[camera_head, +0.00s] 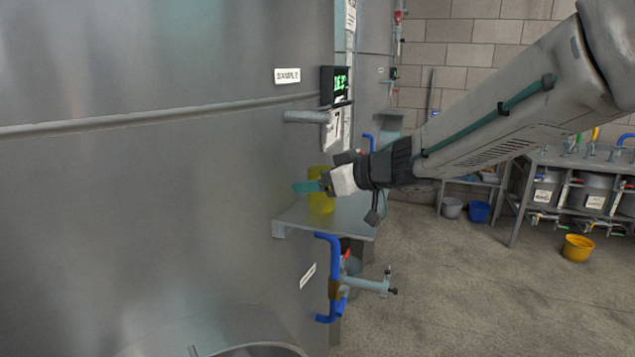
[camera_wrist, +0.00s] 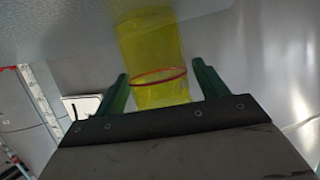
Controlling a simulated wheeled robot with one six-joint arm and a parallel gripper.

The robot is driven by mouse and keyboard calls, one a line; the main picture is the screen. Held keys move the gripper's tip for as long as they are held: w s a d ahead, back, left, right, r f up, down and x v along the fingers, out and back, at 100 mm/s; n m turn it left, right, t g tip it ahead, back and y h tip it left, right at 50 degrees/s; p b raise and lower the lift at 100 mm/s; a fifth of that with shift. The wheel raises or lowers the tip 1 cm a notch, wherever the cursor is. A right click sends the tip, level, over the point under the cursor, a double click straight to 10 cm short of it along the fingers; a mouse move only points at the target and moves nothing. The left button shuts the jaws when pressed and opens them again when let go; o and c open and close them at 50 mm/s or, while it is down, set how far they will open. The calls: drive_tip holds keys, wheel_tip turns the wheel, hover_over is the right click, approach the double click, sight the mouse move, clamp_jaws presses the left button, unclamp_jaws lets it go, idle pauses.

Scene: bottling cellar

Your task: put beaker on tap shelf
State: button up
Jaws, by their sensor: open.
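The beaker (camera_head: 321,204) is a see-through yellow cup. In the head view it stands on a grey shelf (camera_head: 345,222) on the side of the large steel tank, above a blue tap handle (camera_head: 330,250). My gripper (camera_head: 308,187) is at the beaker's upper part, with a green finger in front of it. In the wrist view the beaker (camera_wrist: 152,50), with a red ring around it, lies between and beyond the two green fingers of my gripper (camera_wrist: 165,88). Gaps show on both sides, so the jaws are open. Part of the beaker is hidden behind my gripper.
A pipe stub (camera_head: 306,116) and a small green-lit display (camera_head: 341,85) stick out of the tank (camera_head: 150,190) above the shelf. A tap pipe (camera_head: 370,285) juts out below it. A yellow bucket (camera_head: 578,247) stands on the open floor at the right, near a bench.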

drive_tip(key=v, duration=1.2)
drive_tip(key=w+d+r+m+t+h, duration=0.1)
drive_tip(key=d+r+m+t+h, duration=0.2)
drive_tip(key=d+m+t+h, duration=0.65)
drive_tip(key=s+d+f+g+h, duration=0.4)
drive_tip(key=s+d+g, duration=0.2)
drive_tip(key=d, duration=0.4)
drive_tip(key=s+a+f+g, duration=0.1)
drive_tip(key=s+f+g, duration=0.2)
drive_tip(key=s, duration=0.5)
drive_tip(key=s+a+f+g+y, duration=0.1)
drive_tip(key=s+f+g, duration=0.3)
drive_tip(key=s, duration=0.3)
drive_tip(key=s+a+f+m+g+y, duration=0.1)
drive_tip(key=s+f+g, duration=0.2)
drive_tip(key=s, duration=0.5)
drive_tip(key=shift+s+f+g, duration=0.3)
drive_tip(key=shift+g, duration=0.05)
